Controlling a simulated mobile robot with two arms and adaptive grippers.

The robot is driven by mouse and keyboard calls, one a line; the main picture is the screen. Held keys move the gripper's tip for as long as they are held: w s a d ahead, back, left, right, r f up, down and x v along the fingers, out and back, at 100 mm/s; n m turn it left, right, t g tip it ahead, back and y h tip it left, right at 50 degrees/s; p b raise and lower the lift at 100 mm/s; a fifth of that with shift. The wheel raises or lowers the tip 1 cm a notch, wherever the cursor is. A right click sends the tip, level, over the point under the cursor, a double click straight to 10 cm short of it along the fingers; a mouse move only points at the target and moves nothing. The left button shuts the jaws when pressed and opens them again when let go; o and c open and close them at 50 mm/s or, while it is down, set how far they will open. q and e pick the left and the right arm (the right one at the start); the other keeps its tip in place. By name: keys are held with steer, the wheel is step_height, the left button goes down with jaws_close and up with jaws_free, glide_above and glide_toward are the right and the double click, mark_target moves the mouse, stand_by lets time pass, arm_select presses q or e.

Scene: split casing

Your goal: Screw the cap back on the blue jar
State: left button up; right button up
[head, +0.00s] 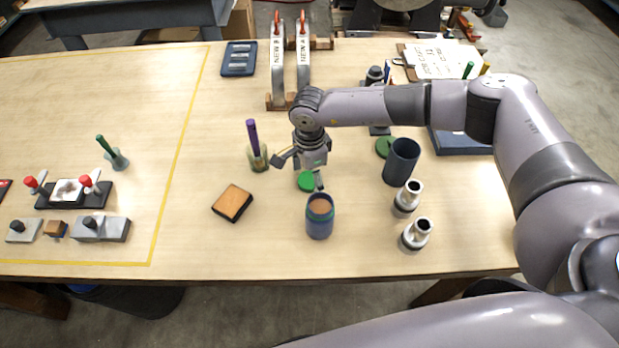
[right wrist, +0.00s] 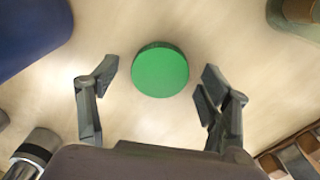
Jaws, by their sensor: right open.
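The blue jar (head: 319,227) stands upright and open near the table's front edge, with brown contents showing at its mouth. A green cap (head: 306,181) lies flat on the table just behind the jar. My right gripper (head: 299,171) is open above this cap, its fingers spread to either side. In the right wrist view the green cap (right wrist: 160,72) lies ahead of the open fingers, between them, with nothing held. A second green disc (head: 384,147) lies farther right, partly hidden by a dark cup. My left gripper is not in view.
The dark cup (head: 401,165) and two metal cylinders (head: 408,197) stand to the right of the jar. A wooden block (head: 232,203) lies to its left, and a holder with a purple stick (head: 257,158) stands behind that. The table is clear between block and jar.

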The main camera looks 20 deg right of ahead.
mark_target(309, 179)
steer(key=shift+c, duration=0.2)
steer(key=c, duration=0.7)
steer(key=shift+c, duration=0.2)
steer(key=shift+r, duration=0.2)
arm_select(q)
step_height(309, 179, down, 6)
steer(key=b, duration=0.6)
arm_select(e)
step_height(309, 179, up, 20)
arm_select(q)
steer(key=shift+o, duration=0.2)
arm_select(e)
steer(key=shift+f, duration=0.15)
